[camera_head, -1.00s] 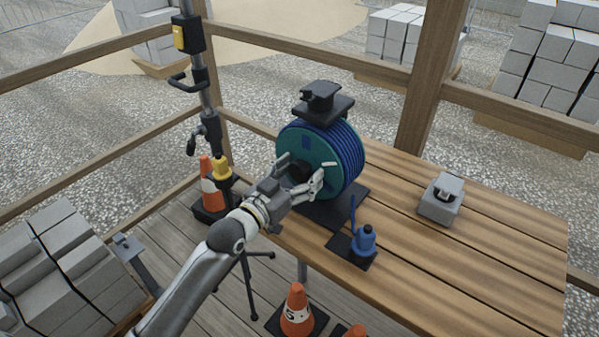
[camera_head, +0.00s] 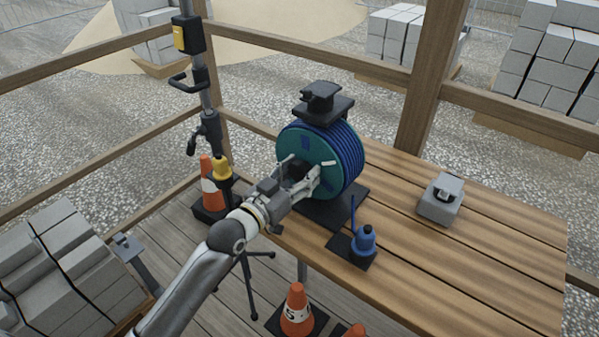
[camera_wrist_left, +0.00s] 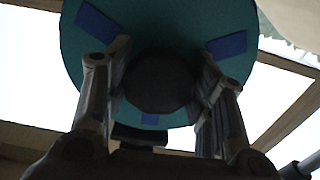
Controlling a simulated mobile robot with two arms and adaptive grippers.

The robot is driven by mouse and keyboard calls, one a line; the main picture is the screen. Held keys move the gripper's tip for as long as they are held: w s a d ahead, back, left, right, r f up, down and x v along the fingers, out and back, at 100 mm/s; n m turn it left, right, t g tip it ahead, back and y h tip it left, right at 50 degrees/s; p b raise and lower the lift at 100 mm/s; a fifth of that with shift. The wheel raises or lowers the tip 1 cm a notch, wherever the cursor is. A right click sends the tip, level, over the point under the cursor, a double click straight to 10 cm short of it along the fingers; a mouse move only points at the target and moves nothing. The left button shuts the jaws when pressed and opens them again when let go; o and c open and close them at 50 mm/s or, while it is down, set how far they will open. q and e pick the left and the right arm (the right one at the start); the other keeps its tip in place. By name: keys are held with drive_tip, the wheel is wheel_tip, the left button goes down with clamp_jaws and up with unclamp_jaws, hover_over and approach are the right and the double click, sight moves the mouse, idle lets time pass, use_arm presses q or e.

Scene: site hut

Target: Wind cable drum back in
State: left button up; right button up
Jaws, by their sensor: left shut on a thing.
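The cable drum (camera_head: 342,150) stands upright on a dark base plate at the table's left end. It has a green side disc with blue patches and blue cable wound on it. My left gripper (camera_head: 303,177) is at the middle of the green disc, shut on the dark hub knob. In the left wrist view the drum's green disc (camera_wrist_left: 185,25) fills the upper middle, and the dark hub knob (camera_wrist_left: 158,82) sits between the two fingers of my left gripper (camera_wrist_left: 160,85). My right gripper is not in view.
A blue bottle-like thing (camera_head: 365,241) stands on a small dark plate in front of the drum. A grey block with a handle (camera_head: 440,198) sits to the right on the wooden table (camera_head: 480,250). Orange cones (camera_head: 298,310) and a pole (camera_head: 207,95) stand around the table.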

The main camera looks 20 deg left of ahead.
use_arm(q)
drive_tip(key=n+p, duration=0.2)
drive_tip(key=shift+r+n, duration=0.2)
drive_tip(key=shift+n, duration=0.1)
drive_tip(key=n+p, duration=0.1)
drive_tip(key=n, duration=0.1)
drive_tip(key=shift+n+p, duration=0.3)
drive_tip(key=n+p, duration=0.1)
drive_tip(key=n, duration=0.2)
drive_tip(key=shift+d, duration=0.1)
drive_tip(key=shift+n+p, duration=0.5)
drive_tip(key=shift+n, duration=1)
drive_tip(key=o, duration=1.5)
drive_tip(key=shift+f, duration=0.1)
drive_tip(key=shift+c, duration=0.2)
